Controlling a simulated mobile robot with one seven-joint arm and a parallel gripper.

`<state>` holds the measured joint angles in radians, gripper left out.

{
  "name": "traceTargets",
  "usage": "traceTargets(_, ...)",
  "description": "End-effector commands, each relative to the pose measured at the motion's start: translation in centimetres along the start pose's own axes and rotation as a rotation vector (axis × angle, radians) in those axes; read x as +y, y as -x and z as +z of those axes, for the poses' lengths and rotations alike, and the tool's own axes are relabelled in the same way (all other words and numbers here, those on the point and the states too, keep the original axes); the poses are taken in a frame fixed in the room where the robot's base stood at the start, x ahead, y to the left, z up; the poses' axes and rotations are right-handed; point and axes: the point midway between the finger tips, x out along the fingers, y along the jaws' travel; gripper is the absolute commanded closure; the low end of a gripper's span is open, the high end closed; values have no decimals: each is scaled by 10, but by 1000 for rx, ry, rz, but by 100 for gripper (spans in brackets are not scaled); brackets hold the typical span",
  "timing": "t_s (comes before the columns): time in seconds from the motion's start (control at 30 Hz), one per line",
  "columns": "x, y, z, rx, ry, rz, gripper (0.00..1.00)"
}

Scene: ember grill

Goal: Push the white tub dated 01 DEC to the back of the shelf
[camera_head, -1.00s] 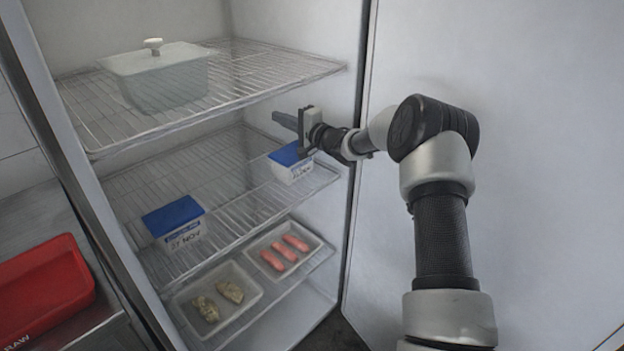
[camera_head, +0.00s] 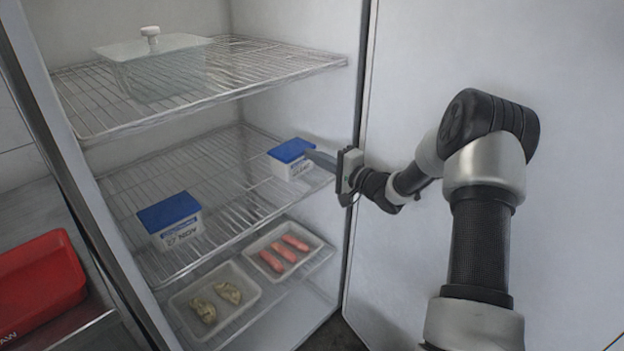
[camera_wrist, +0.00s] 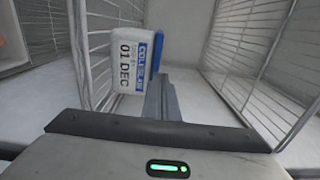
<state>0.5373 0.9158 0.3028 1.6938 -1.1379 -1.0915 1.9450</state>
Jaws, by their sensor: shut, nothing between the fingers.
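The white tub dated 01 DEC (camera_head: 293,168), with a blue lid, stands upright at the right of the middle wire shelf (camera_head: 185,170). Its date label reads 01 DEC in the wrist view (camera_wrist: 124,68). My gripper (camera_head: 312,156) is shut and empty, with its fingertips in front of the tub's right side. In the wrist view, my gripper's fingers (camera_wrist: 160,92) point toward the tub's label edge. I cannot tell whether they touch it.
Another blue-lidded white tub (camera_head: 178,232) stands at the front left of the same shelf. A lidded container (camera_head: 155,72) is on the shelf above. Trays of food (camera_head: 262,232) lie below. The fridge side wall (camera_head: 300,110) is close on the right. Bare shelf lies behind both tubs.

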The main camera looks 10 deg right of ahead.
Motion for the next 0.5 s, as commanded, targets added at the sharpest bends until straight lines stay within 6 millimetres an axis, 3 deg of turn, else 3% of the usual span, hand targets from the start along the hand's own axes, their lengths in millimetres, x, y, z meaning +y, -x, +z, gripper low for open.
traceTargets(0.1, 30, 0, 1, -1, -3, 1, 100)
traceTargets(0.3, 62, -1, 1, -1, -2, 0, 100)
traceTargets(0.5, 67, -9, 0, -1, 2, -1, 100)
